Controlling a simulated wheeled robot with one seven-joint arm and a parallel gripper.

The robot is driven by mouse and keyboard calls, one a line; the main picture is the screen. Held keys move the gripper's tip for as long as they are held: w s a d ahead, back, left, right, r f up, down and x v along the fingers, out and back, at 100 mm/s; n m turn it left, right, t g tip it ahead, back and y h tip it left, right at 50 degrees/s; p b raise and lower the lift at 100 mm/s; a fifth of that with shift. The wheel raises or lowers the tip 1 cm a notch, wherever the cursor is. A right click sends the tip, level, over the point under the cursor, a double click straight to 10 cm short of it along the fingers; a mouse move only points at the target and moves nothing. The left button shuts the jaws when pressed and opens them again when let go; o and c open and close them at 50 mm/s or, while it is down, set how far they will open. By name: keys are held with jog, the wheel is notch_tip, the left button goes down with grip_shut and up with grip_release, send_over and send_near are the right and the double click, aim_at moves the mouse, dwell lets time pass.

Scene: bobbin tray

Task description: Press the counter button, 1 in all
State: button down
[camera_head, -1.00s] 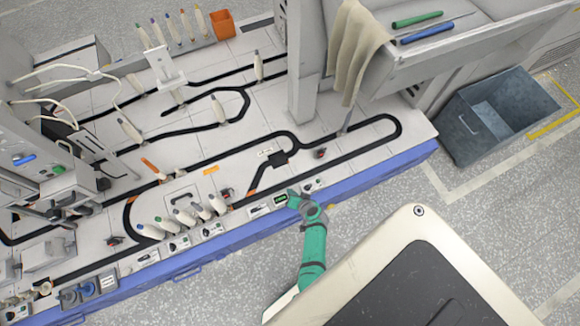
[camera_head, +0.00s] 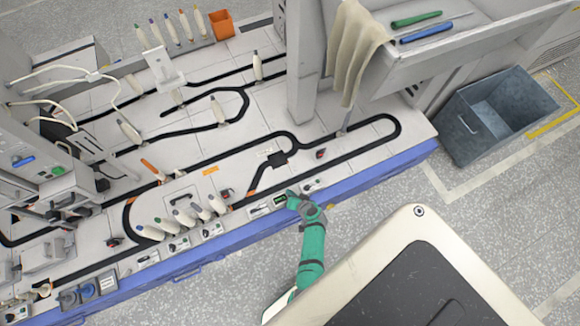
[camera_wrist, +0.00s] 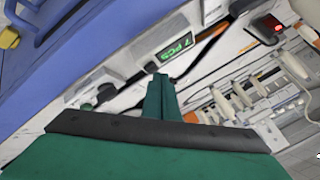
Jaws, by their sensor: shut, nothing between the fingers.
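The counter is a small light-grey box with a green-lit display (camera_wrist: 176,48) in the wrist view. The display reads "7 PCS". In the head view the same display (camera_head: 280,199) sits at the front edge of the bench. My gripper (camera_head: 292,197) is green and shut, with nothing in it, and sits right beside the display. In the wrist view the shut fingertips (camera_wrist: 160,80) point at the near side of the counter, just below the display. The button cannot be made out clearly; the fingers may hide it. I cannot tell whether the tips touch it.
The blue bench edge (camera_head: 357,180) runs along the front. Several bobbins (camera_head: 185,217) stand left of the counter on the bench. A grey pillar (camera_head: 304,65) rises behind. A grey bin (camera_head: 465,147) stands on the floor at right.

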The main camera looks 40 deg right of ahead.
jog(key=shift+s+f, duration=0.1)
jog(key=shift+f, duration=0.2)
dwell(0.4)
jog(key=shift+r, duration=0.9)
jog(key=shift+d+r, duration=0.1)
jog(key=shift+r, duration=0.25)
notch_tip(320, 180, up, 2)
jog(key=shift+r, duration=1.15)
